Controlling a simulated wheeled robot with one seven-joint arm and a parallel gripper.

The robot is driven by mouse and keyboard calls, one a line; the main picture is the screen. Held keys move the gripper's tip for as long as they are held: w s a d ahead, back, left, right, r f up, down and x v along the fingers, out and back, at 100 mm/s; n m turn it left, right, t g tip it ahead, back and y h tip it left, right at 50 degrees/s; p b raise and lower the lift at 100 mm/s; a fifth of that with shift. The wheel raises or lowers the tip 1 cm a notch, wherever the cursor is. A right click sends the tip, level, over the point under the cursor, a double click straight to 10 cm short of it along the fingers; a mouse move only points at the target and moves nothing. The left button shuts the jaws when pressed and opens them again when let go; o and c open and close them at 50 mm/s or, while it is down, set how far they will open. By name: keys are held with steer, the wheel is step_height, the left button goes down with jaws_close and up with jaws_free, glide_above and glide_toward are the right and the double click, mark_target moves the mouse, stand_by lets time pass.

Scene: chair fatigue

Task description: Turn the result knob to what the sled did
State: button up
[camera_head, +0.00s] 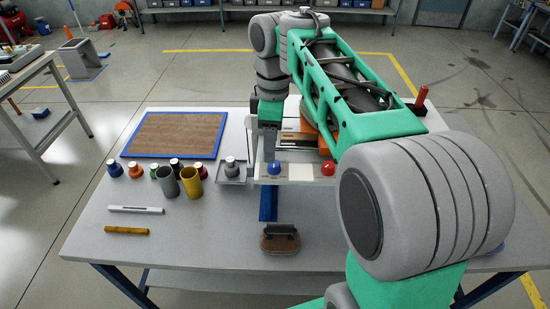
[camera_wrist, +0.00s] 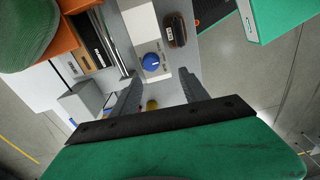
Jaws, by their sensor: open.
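A blue knob (camera_head: 274,168) sits at the left end of a pale panel (camera_head: 300,172) at the front of the test rig, and a red knob (camera_head: 328,168) sits at its right end. I cannot tell from the frames which is the result knob, nor read any marks around them. The blue knob also shows in the wrist view (camera_wrist: 152,59), just beyond my fingertips. My gripper (camera_wrist: 160,85) is open and empty, pointing down; in the head view it (camera_head: 268,148) is just behind the blue knob. My arm hides much of the orange rig (camera_head: 310,130); I cannot make out the sled's result.
A brown board with blue rim (camera_head: 175,113), small bottles (camera_head: 115,170), a grey cup (camera_head: 166,186) and a yellow cup (camera_head: 191,182) stand left. A brown block with black handle (camera_head: 280,240), a white marker (camera_head: 136,209) and a yellow stick (camera_head: 126,230) lie in front.

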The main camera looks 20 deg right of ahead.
mark_target(275, 163)
steer(key=shift+w+d+n+g, duration=0.3)
steer(key=shift+w+d+n, duration=0.25)
steer(key=shift+w+n, duration=0.35)
steer(key=shift+w+d+n, duration=0.1)
steer(key=shift+d+n, duration=0.05)
steer(key=shift+n, duration=0.25)
steer(key=shift+h, duration=0.3)
steer(key=f+b, duration=0.7)
steer(key=shift+s+f, duration=0.2)
steer(key=shift+s, duration=0.15)
steer(key=shift+c, duration=0.4)
jaws_close()
